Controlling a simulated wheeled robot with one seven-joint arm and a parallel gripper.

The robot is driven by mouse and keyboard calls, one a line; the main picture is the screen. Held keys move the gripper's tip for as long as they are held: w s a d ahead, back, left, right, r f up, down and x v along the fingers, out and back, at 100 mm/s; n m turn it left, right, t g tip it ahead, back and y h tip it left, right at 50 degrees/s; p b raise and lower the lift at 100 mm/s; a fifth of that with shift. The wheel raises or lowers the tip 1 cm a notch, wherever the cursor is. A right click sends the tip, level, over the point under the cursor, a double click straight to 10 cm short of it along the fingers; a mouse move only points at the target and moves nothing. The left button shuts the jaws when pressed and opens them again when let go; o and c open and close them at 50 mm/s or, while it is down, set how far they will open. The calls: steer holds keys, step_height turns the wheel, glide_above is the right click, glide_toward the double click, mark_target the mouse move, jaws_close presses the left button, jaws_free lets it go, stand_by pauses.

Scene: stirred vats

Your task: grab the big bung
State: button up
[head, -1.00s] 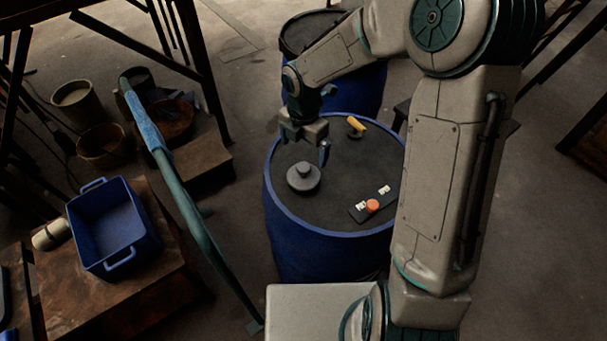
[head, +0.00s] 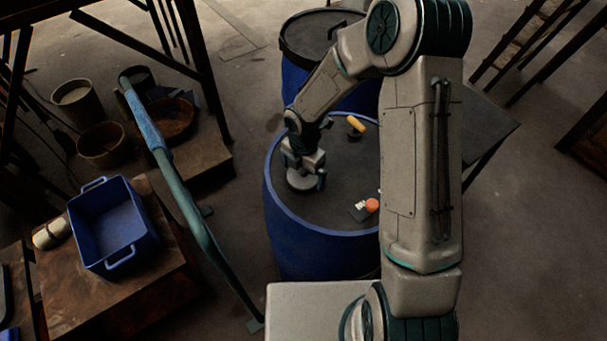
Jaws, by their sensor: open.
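The big bung, a dark grey round disc with a raised knob (head: 301,184), sits on the lid of the near blue vat (head: 285,232), toward the left of the top. My gripper (head: 305,178) points down right over the bung, with its fingers around or just above the knob. The gripper hides the knob and most of the bung's upper side. The jaws are open, and I cannot tell whether they touch it.
A yellow-handled fitting (head: 356,124) and a small plate with an orange knob (head: 372,205) are also on the lid. A second vat (head: 302,90) stands behind. A blue tub (head: 113,225) rests on a table at left, beyond a teal rail (head: 176,190).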

steer(key=c, duration=0.9)
steer(key=shift+o, duration=0.2)
